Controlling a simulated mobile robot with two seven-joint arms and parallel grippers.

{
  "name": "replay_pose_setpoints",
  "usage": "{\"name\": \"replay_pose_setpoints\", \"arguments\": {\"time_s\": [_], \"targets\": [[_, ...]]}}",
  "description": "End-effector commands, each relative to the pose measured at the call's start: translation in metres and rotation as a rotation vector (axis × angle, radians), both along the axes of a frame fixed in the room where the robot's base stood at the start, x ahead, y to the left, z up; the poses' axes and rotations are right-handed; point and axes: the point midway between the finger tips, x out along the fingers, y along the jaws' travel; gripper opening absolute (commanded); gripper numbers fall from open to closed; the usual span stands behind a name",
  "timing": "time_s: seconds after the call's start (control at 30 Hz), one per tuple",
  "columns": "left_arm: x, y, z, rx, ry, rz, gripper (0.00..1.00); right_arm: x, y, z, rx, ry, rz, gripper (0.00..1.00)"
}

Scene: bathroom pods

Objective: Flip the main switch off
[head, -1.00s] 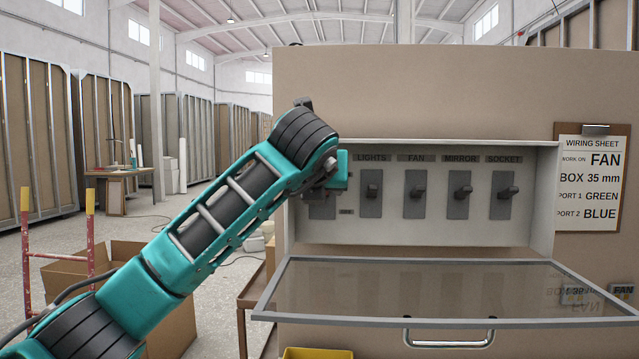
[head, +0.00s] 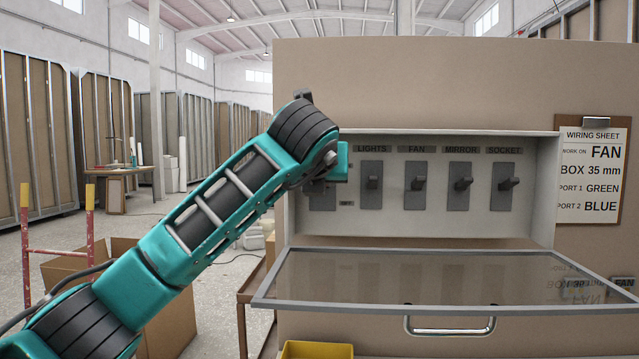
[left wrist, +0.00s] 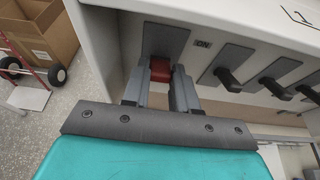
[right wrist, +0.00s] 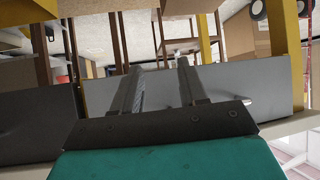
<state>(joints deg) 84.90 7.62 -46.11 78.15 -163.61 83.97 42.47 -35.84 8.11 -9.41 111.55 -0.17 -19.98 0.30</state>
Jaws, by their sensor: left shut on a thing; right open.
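The main switch's grey plate (head: 322,198) is the leftmost in the open switch box, mostly hidden behind my left arm in the head view. In the left wrist view its plate (left wrist: 165,40) shows with a red lever (left wrist: 160,70) standing out from it. My left gripper (left wrist: 159,82) is shut on this red lever, one finger on each side. A small ON label (left wrist: 203,43) is beside the plate. I cannot tell which way the lever is set. My right gripper (right wrist: 160,72) is open and empty, away from the switches.
LIGHTS (head: 371,186), FAN (head: 416,186), MIRROR (head: 460,186) and SOCKET (head: 504,186) switches stand close to the right. The clear cover (head: 440,280) with its handle (head: 449,330) hangs open below. A wiring sheet (head: 591,178) is at right. A yellow bin (head: 318,350) is below.

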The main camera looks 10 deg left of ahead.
Motion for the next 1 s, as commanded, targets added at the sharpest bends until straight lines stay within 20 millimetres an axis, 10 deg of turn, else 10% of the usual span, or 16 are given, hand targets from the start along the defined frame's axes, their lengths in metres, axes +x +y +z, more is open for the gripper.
{"name": "replay_pose_setpoints", "arguments": {"time_s": [1.0], "targets": [[-0.005,0.001,-0.018,-0.001,-0.336,0.000,0.00,0.018,0.028,-0.101,0.047,-0.016,0.051,0.43]]}}
